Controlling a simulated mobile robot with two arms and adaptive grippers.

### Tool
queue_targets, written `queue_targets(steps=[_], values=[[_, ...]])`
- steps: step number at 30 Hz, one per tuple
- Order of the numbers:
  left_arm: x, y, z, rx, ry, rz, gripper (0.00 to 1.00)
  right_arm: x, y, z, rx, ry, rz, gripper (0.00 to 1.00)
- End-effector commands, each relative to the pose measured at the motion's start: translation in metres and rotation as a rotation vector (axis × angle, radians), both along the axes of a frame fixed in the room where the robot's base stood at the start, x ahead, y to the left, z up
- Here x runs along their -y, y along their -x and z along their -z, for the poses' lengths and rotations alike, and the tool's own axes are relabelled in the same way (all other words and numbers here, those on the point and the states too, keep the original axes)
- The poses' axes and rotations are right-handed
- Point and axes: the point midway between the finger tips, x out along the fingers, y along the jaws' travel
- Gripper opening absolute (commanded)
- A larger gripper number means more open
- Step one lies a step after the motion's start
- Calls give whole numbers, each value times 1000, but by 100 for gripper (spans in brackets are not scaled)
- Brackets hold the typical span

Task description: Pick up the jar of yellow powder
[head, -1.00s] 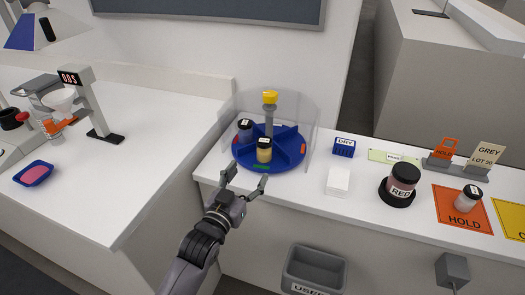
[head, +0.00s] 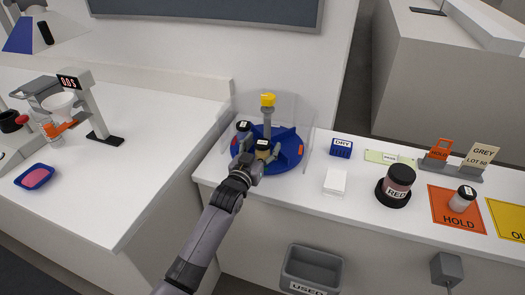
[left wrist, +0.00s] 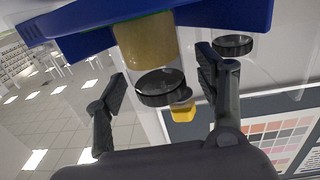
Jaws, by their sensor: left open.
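The jar of yellow powder (head: 262,152), with a black lid, stands in a compartment at the front of the blue divided turntable (head: 290,157). My left gripper (head: 256,158) is open at the jar and hides its lower part in the head view. In the left wrist view, which is upside down, the yellow jar (left wrist: 147,42) shows between the two spread fingers of the left gripper (left wrist: 161,75). I cannot tell whether either finger touches it. My right gripper is in neither view.
A second dark-lidded jar (head: 243,128) stands in the turntable to the left. A clear curved shield (head: 308,125) surrounds the back, and a yellow-topped post (head: 267,100) rises from the centre. A white block (head: 336,181) and a RED jar (head: 397,182) stand to the right.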

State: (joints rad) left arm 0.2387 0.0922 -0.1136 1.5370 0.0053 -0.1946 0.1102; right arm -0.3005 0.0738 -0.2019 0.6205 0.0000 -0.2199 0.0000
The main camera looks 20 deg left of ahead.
Motion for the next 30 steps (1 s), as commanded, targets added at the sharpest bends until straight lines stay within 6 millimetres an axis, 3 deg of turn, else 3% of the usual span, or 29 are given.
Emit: queue_targets(steps=[8, 30], values=[[1, -2, 0, 0, 0, 0, 64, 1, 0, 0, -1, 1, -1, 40], [0, -2, 0, 0, 0, 0, 14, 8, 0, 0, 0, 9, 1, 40]])
